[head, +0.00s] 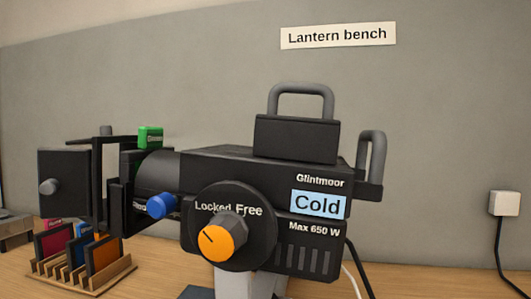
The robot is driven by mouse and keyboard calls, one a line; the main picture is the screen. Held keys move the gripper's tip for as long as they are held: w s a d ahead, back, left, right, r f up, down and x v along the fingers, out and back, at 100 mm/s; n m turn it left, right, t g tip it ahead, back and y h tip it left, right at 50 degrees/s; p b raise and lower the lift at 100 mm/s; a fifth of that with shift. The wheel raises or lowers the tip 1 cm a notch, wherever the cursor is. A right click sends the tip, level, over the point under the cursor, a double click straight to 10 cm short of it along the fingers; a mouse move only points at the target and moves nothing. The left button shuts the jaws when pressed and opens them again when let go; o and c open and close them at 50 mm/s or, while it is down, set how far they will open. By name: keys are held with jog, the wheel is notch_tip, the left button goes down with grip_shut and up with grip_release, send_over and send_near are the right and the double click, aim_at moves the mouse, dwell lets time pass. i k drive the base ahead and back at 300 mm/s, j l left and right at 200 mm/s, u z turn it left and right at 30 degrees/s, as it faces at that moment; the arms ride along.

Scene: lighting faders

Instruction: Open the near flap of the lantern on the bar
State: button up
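The lantern (235,165) is a black box with a handle on top, marked "Glintmoor", "Max 650 W" and "Cold". Its front end points left. A flat black flap (68,178) with a grey knob (48,187) stands upright at that end, beside a black frame (98,165); it looks like the near flap. A second grey knob (106,130) shows behind it; the far flap is mostly hidden. A round dial (262,218) marked "Locked" and "Free" has an orange pointer (214,243), its line towards "Locked". My gripper is not in view.
A wooden rack (112,272) of coloured filter cards stands on the bench below the flap. A blue knob (160,206) and a green tab (150,137) stick out near the lantern's front. Cables hang at the right, near a wall socket (504,204).

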aim_at(65, 175)
jog(key=k, duration=0.3)
jog(key=i, duration=0.3)
jog(key=k+l+u, duration=0.25)
jog(key=l, duration=0.25)
jog(key=k+l+u, duration=0.25)
jog(key=l+u, duration=0.4)
jog(key=k+l+u, duration=0.1)
jog(key=l+u, duration=0.3)
